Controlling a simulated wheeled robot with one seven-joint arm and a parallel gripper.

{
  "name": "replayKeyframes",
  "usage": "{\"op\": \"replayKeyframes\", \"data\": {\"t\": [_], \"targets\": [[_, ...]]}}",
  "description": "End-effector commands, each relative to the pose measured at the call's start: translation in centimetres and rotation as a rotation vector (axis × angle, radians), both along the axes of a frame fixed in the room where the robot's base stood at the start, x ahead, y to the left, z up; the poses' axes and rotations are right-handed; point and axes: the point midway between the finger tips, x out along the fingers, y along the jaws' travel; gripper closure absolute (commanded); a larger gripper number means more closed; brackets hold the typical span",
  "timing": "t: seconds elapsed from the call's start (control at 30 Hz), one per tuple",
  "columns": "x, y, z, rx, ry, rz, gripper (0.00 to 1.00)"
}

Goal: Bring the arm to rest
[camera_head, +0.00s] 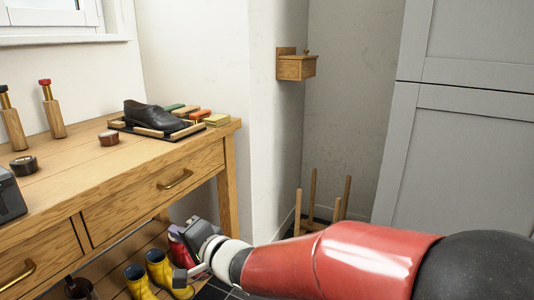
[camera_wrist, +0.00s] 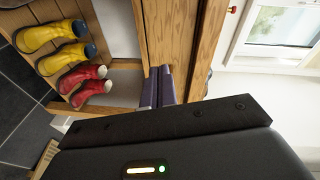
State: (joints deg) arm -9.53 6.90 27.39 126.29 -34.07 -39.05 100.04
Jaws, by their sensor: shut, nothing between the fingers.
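My arm reaches in from the right in the head view, with its red link across the lower right. My gripper (camera_head: 192,262) is at the bottom middle, in front of the low shelf under the wooden table. In the wrist view the two fingertips of my gripper (camera_wrist: 160,78) lie together with nothing between them, in front of the wooden table. The gripper partly hides the red boots (camera_head: 177,246) in the head view; the wrist view shows both red boots (camera_wrist: 83,83) standing on the shelf. I cannot tell the exact gap between gripper and table.
Yellow boots (camera_head: 160,268) stand on the low shelf. The wooden table (camera_head: 120,190) bears a black shoe (camera_head: 153,116) on a tray, brushes and tins. A wooden box (camera_head: 297,67) hangs on the wall. A rack with upright posts (camera_head: 313,190) stands behind my arm. Grey cupboard doors (camera_head: 465,150) are at right.

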Motion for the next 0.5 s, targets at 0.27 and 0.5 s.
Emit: {"op": "replayKeyframes", "data": {"t": [0.27,0.5], "targets": [[1.6,-20.1,0.2,-0.752,-0.186,-0.405,1.00],[-8.2,-34.3,-1.7,-1.241,0.001,-0.356,1.00]]}}
